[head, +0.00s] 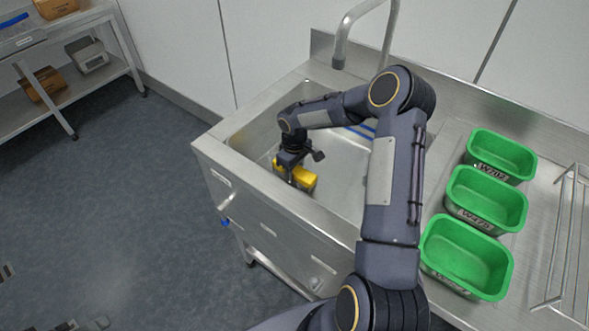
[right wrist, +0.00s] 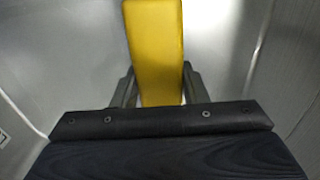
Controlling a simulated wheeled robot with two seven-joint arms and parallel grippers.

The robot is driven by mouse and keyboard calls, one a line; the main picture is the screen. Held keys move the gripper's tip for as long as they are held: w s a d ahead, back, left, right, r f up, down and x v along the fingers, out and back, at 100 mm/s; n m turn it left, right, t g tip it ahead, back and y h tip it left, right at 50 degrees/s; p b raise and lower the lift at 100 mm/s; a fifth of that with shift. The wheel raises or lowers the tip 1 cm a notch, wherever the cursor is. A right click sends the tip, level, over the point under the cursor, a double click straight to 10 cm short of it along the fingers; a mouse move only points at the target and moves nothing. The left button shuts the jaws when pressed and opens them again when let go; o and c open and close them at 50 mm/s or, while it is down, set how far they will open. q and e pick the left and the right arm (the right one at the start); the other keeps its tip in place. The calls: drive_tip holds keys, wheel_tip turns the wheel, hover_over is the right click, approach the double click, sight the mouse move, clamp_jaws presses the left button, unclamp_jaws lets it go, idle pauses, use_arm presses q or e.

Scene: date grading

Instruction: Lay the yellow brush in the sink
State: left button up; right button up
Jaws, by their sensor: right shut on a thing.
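The yellow brush (head: 306,179) is inside the steel sink (head: 343,170), near its front left side, in the head view. My right gripper (head: 291,171) reaches down into the sink and is shut on the brush. In the right wrist view the yellow brush (right wrist: 155,50) extends away from between the two fingers of my right gripper (right wrist: 158,90). Sink metal surrounds it there. I cannot tell whether the brush touches the sink floor. My left gripper is not in view.
A tap (head: 343,40) stands behind the sink. A blue item (head: 362,131) lies in the sink, partly hidden by my arm. Green bins (head: 466,258) and a wire rack (head: 562,240) stand on the right counter. A shelf (head: 70,80) with boxes is far left.

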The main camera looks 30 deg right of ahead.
drive_tip(key=shift+f, duration=0.2)
drive_tip(key=o, duration=1)
drive_tip(key=shift+o, duration=0.2)
drive_tip(key=shift+r, duration=0.1)
drive_tip(key=s+a+r+m+t, duration=0.1)
drive_tip(key=s+r, duration=0.2)
drive_tip(key=r, duration=0.7)
drive_tip(key=s+a+r, duration=0.1)
drive_tip(key=s+r, duration=0.3)
drive_tip(key=r, duration=0.6)
drive_tip(key=s+a+r+m+t+y, duration=0.1)
drive_tip(key=s+a, duration=0.3)
drive_tip(key=s, duration=0.7)
drive_tip(key=s+a+r+m+t+y, duration=0.2)
drive_tip(key=s+a+m+t, duration=0.1)
drive_tip(key=s, duration=0.8)
drive_tip(key=shift+a+r+m+t+y, duration=0.35)
drive_tip(key=shift+a+m, duration=0.25)
drive_tip(key=shift+a, duration=0.7)
